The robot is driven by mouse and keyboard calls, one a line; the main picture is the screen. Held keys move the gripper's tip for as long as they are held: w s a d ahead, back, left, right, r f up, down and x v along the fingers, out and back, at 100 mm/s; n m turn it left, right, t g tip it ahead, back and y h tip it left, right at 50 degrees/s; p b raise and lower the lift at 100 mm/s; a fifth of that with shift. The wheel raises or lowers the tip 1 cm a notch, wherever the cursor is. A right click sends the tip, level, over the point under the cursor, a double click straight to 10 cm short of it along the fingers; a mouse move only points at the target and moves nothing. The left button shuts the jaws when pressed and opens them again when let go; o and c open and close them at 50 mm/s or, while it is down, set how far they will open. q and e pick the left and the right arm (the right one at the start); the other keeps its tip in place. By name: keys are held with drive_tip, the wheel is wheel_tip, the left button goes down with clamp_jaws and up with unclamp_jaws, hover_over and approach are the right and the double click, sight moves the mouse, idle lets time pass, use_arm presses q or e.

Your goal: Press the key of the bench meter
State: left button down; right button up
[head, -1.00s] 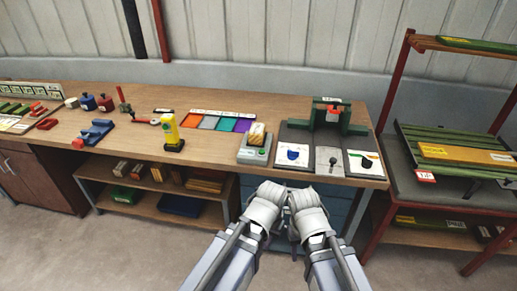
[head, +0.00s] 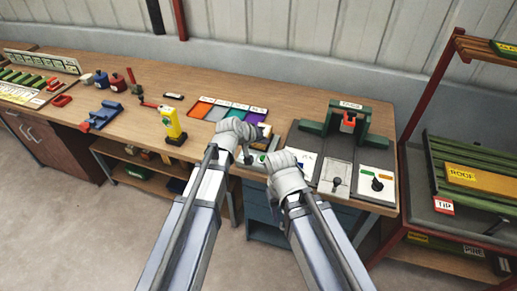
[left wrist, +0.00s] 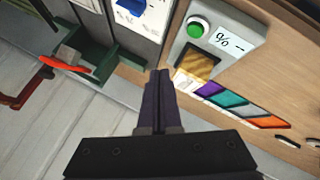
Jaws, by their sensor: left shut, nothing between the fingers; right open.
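The bench meter (left wrist: 212,50) is a grey box with a round green key (left wrist: 197,28), a pale display showing a percent sign and a dash, and a dark recess holding a wood-coloured piece. In the head view the meter (head: 260,158) is mostly hidden behind my grippers. My left gripper (head: 247,157) is over the bench beside the meter. In the left wrist view its dark fingers (left wrist: 160,74) are shut and empty, apart from the green key. My right gripper (head: 277,163) is close beside it at the bench front, open; its fingers are hardly visible.
A yellow device (head: 173,127) stands left of the meter. A row of coloured trays (head: 203,108) lies behind. Right of the meter are panels with knobs (head: 336,180) and a green frame (head: 347,118). A red-posted rack (head: 430,85) stands at the right.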

sight(262, 160)
use_arm(q)
drive_tip(key=shift+w+a+r+n+t, duration=0.15)
drive_tip(key=shift+w+a+r, duration=0.1)
drive_tip(key=shift+w, duration=0.2)
drive_tip(key=shift+w+a+r+n+t, duration=0.15)
drive_tip(key=shift+w+r, duration=0.1)
drive_tip(key=shift+w, duration=0.2)
use_arm(e)
drive_tip(key=shift+w+r, duration=0.15)
drive_tip(key=shift+w, duration=0.25)
use_arm(q)
drive_tip(key=shift+f, duration=0.15)
wheel_tip(262, 160, down, 9)
drive_tip(key=b, duration=0.8)
drive_tip(key=shift+r+b, duration=0.2)
drive_tip(key=shift+b, duration=0.15)
use_arm(e)
wheel_tip(262, 160, down, 9)
use_arm(q)
drive_tip(key=shift+f+b, duration=0.4)
use_arm(e)
drive_tip(key=shift+f, duration=0.3)
